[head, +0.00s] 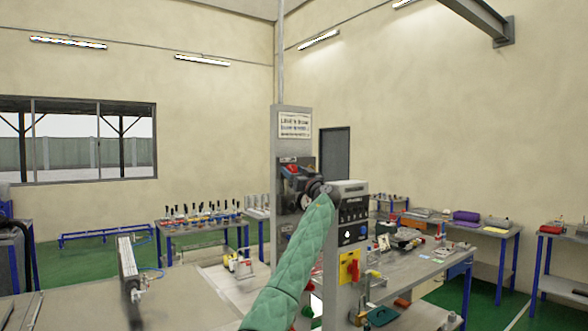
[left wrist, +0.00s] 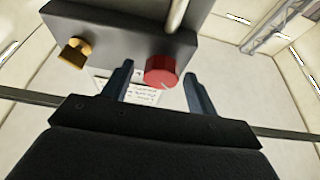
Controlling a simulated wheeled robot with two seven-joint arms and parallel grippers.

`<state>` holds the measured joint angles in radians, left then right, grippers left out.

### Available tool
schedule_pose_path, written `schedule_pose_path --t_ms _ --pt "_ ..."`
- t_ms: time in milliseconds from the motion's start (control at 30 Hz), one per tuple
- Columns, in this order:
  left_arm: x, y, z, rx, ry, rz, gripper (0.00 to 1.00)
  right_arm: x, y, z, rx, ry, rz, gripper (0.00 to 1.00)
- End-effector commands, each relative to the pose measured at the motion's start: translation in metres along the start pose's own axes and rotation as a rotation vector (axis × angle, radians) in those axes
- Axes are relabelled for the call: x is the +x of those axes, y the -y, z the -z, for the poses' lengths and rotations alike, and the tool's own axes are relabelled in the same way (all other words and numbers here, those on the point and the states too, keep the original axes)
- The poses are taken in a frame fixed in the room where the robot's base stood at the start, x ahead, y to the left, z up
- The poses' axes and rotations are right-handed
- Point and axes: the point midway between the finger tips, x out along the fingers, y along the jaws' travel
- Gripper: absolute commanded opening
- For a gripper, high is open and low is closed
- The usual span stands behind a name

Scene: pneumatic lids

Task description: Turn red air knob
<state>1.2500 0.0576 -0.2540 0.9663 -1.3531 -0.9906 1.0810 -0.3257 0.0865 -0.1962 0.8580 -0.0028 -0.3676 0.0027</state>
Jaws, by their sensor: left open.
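The red air knob (left wrist: 161,71) is a round red dial on the face of a dark grey box (left wrist: 120,30) in the left wrist view. My left gripper (left wrist: 158,72) is open. Its two dark fingers stand apart on either side of the red knob, with gaps to both. I cannot tell how deep the fingers reach beside it. In the head view my left gripper (head: 308,186) is up at the metal post (head: 291,125), at the end of my green-sleeved arm, and the knob is not clearly seen there. My right gripper is not in view.
A brass fitting (left wrist: 74,53) sticks out of the same box left of the knob. A grey control panel (head: 352,215) with switches stands right of the post. A cluttered workbench (head: 425,268) lies behind. A small table (head: 205,222) with several parts stands back left.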

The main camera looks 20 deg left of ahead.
Motion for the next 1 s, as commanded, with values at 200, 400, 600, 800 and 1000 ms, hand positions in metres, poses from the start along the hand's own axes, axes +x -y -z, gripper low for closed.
schedule_pose_path --t_ms 200,400,600,800,1000 --pt "0.004 0.000 -0.001 0.001 0.000 0.000 0.58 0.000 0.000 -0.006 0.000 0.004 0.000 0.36" --pt "0.004 0.000 0.000 0.001 0.000 0.000 0.52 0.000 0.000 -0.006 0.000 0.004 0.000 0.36" --pt "0.003 0.000 0.000 0.000 0.000 0.000 0.14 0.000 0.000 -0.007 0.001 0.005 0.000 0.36" --pt "0.003 0.000 -0.001 0.006 0.000 -0.002 0.14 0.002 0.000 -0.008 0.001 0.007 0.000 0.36" --pt "0.002 0.001 -0.003 0.056 0.000 -0.024 0.14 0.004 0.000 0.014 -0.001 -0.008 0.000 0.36"
